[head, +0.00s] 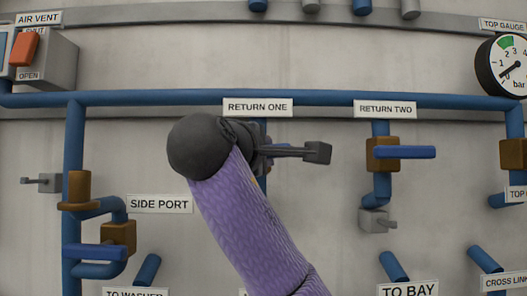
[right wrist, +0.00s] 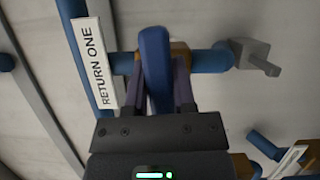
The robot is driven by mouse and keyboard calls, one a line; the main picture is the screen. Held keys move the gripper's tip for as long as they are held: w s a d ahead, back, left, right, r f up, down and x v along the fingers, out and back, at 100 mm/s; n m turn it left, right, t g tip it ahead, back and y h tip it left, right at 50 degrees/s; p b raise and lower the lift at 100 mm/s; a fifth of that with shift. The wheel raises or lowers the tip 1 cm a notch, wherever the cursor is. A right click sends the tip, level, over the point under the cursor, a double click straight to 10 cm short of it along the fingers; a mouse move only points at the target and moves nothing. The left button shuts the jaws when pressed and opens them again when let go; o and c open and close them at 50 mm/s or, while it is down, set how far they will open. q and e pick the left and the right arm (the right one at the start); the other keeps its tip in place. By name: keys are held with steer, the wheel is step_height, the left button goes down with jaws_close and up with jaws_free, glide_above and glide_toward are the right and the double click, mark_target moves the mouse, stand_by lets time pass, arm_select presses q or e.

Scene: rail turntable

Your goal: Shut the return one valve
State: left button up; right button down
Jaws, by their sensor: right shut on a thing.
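The return one valve is under its RETURN ONE label (head: 258,107); in the head view my right arm hides nearly all of it. In the right wrist view its blue handle (right wrist: 155,60) lies crosswise to the blue pipe, in front of the brown valve body (right wrist: 180,54). The label (right wrist: 94,65) shows beside it. My right gripper (right wrist: 162,84) has one finger on each side of the handle and is shut on it. My left gripper is in neither view.
The return two valve (head: 383,153) has a blue handle crosswise to its pipe, at the right. A grey tap (right wrist: 250,55) sits near the gripped valve. A blue header pipe (head: 180,98) runs above. Side port piping (head: 118,232) is at the left.

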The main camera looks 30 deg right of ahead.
steer(key=shift+f+m, duration=0.15)
steer(key=shift+m, duration=0.35)
steer(key=shift+c, duration=2.2)
jaws_free()
steer(key=b+v, duration=0.4)
steer(key=v, duration=0.6)
steer(key=shift+r, duration=0.3)
